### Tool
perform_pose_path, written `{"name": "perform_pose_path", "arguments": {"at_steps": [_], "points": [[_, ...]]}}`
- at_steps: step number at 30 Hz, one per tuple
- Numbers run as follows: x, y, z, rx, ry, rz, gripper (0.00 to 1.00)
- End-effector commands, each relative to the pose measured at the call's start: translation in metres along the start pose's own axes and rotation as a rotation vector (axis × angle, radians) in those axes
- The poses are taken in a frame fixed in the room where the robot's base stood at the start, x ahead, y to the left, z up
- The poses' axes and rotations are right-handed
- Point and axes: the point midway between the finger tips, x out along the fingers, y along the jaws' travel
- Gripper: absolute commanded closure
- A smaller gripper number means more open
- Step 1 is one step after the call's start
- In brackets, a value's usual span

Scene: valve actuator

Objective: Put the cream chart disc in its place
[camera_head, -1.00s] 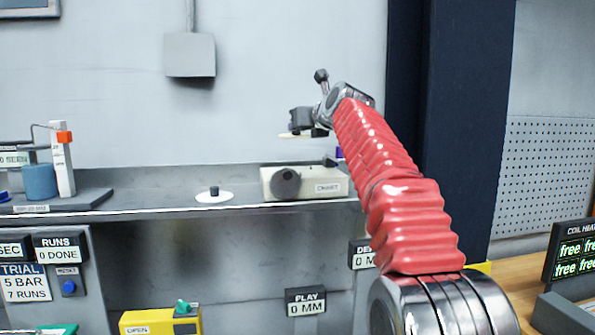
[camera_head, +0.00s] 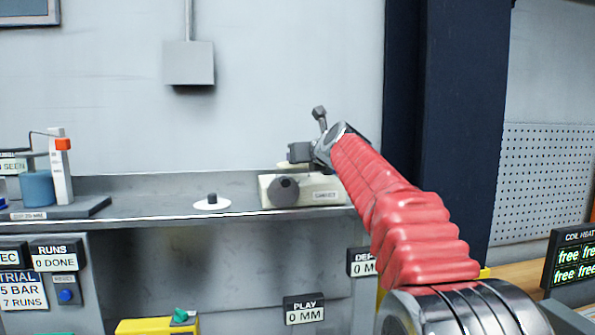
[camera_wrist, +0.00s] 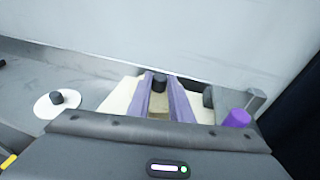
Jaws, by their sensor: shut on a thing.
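My gripper (camera_head: 298,154) is shut on the black knob (camera_wrist: 160,80) of the cream chart disc (camera_wrist: 122,96). In the wrist view, the purple fingers close around the knob, and pale parts of the disc show beside them. In the head view, my gripper is just above the cream box (camera_head: 325,188) with a dark round part on its front. The held disc is hard to make out there, and I cannot tell whether it touches the box. A white disc (camera_head: 212,203) with a black knob lies flat on the shelf left of the box; it also shows in the wrist view (camera_wrist: 57,104).
The grey shelf (camera_head: 150,208) is clear around the white disc. A blue cylinder (camera_head: 37,188) and a white post with an orange block (camera_head: 63,144) stand on a dark base at left. A dark column (camera_head: 450,120) rises behind my arm. A purple knob (camera_wrist: 237,118) is near my gripper.

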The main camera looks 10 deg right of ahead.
Motion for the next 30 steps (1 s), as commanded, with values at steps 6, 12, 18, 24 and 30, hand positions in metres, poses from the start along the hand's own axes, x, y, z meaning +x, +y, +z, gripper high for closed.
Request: {"name": "perform_pose_path", "arguments": {"at_steps": [6,12,18,24,30], "points": [[0.002,-0.001,-0.014,0.002,0.003,-0.002,1.0],[0.006,-0.001,-0.034,0.002,0.001,-0.002,1.0],[0.007,-0.001,-0.037,0.001,0.0,-0.002,1.0],[0.007,-0.001,-0.038,0.001,0.001,-0.002,1.0],[0.007,-0.001,-0.038,0.001,0.001,-0.002,0.68]]}}
